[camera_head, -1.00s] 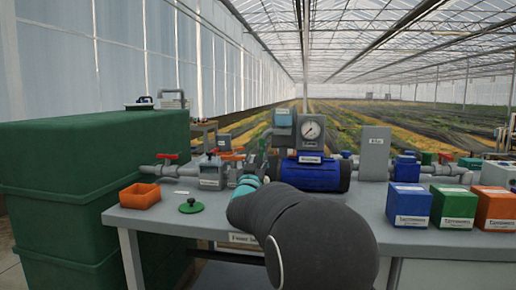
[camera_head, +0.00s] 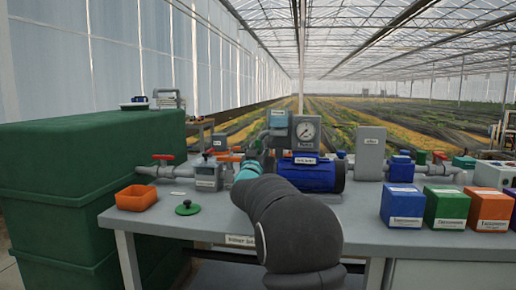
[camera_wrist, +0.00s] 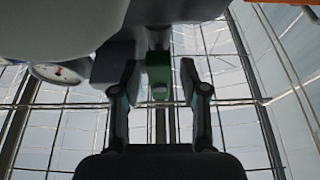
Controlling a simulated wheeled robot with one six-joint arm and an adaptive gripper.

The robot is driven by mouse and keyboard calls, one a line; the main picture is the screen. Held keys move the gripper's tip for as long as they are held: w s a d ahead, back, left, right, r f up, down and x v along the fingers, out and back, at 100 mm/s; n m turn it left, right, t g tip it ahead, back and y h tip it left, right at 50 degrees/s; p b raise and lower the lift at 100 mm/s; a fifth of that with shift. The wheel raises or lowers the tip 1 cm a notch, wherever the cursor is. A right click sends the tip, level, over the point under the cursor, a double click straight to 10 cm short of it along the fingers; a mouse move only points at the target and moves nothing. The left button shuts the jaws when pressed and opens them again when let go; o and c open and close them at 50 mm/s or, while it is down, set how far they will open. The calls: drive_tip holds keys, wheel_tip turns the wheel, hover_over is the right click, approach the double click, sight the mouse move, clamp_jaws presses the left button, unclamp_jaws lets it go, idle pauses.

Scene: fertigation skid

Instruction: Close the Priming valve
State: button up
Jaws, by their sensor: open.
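In the wrist view my gripper (camera_wrist: 160,103) is open, with one dark finger on each side. A green part (camera_wrist: 159,80) with a pale spot shows between the fingers, next to a dark body. It may be a valve handle; I cannot tell whether the fingers touch it. In the head view my arm reaches to the pipework left of the blue pump (camera_head: 308,174), and the fingers are hidden. A red-handled valve (camera_head: 163,157) sits on the pipe at left and an orange handle (camera_head: 230,158) stands nearer my wrist. No label naming the Priming valve is readable.
An orange bin (camera_head: 137,198) and a green knob-like piece (camera_head: 187,208) lie on the grey bench (camera_head: 190,228) at left. Blue (camera_head: 405,206), green (camera_head: 447,208) and orange (camera_head: 490,210) boxes stand at right. A large green tank (camera_head: 90,180) borders the bench. A gauge (camera_head: 305,131) rises above the pump.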

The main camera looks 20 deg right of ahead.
clamp_jaws()
drive_tip(key=shift+m, duration=0.4)
drive_tip(key=shift+f+m+g+h+b, duration=0.1)
drive_tip(key=shift+m+g+h+b, duration=0.4)
drive_tip(key=shift+m, duration=0.4)
drive_tip(key=m+g+h+b, duration=0.1)
drive_tip(key=m, duration=0.2)
drive_tip(key=shift+m, duration=0.3)
drive_tip(key=m+g, duration=0.1)
drive_tip(key=m, duration=0.2)
drive_tip(key=m+g+h, duration=0.1)
drive_tip(key=m+g, duration=0.1)
drive_tip(key=m, duration=0.1)
drive_tip(key=shift+s+d+h, duration=0.1)
drive_tip(key=shift+d+h, duration=0.05)
drive_tip(key=shift+h, duration=0.15)
drive_tip(key=m+g+p, duration=0.2)
drive_tip(key=m, duration=0.4)
drive_tip(key=shift+s+d+f+m+g+y+p, duration=0.1)
drive_tip(key=shift+m+g+y+p, duration=0.3)
drive_tip(key=shift+m, duration=0.7)
drive_tip(key=shift+f+m+g+y+p, duration=0.15)
drive_tip(key=shift+m+g+p, duration=0.3)
drive_tip(key=shift+m, duration=0.65)
